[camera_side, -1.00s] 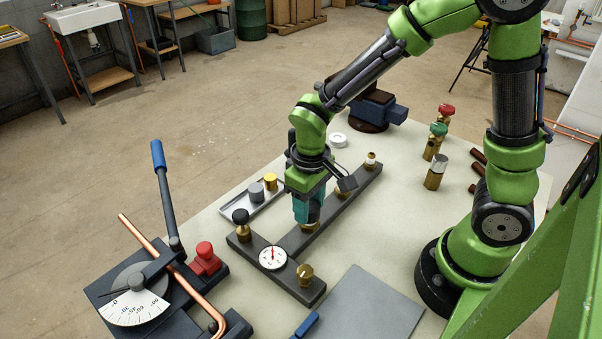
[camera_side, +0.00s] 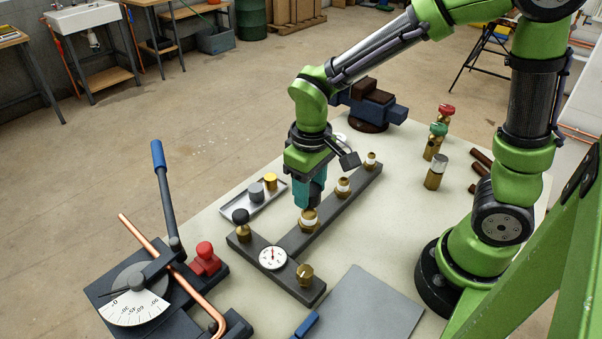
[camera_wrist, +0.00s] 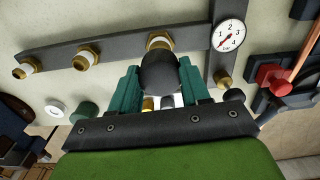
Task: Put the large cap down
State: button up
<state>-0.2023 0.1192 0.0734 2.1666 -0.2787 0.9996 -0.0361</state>
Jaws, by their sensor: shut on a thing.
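A dark, rounded cap (camera_wrist: 160,74), which I take to be the large cap, sits between the teal fingers of my gripper (camera_wrist: 160,90) in the wrist view. That fitting (camera_side: 309,222) is brass with a white top and is the largest of three on the bar. It also shows in the wrist view (camera_wrist: 158,41), partly behind the cap. The grey manifold (camera_side: 325,213) lies on the table.
A tray (camera_side: 232,210) left of my gripper holds a grey cap (camera_side: 256,192) and a yellow cap (camera_side: 271,181). A black knob (camera_side: 240,216) and a gauge (camera_side: 272,258) stand on the crossbar. A grey mat (camera_side: 362,305) lies in front. A vise (camera_side: 370,105) stands behind.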

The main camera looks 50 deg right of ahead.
jog(key=shift+r+n, duration=0.3)
jog(key=shift+r, duration=0.1)
jog(key=w+d+r, duration=0.6)
jog(key=d+r, duration=0.1)
jog(key=d, duration=0.1)
jog(key=w+a+f, duration=0.3)
jog(key=w+a, duration=0.2)
jog(key=a, duration=0.2)
jog(key=w+a+f, duration=0.4)
jog(key=w+a, duration=0.1)
jog(key=a, duration=0.2)
notch_tip(320, 180, down, 9)
jog(key=shift+w+d+f, duration=0.1)
jog(key=shift+w+d, duration=0.05)
jog(key=shift+f, duration=0.45)
jog(key=shift+f, duration=0.1)
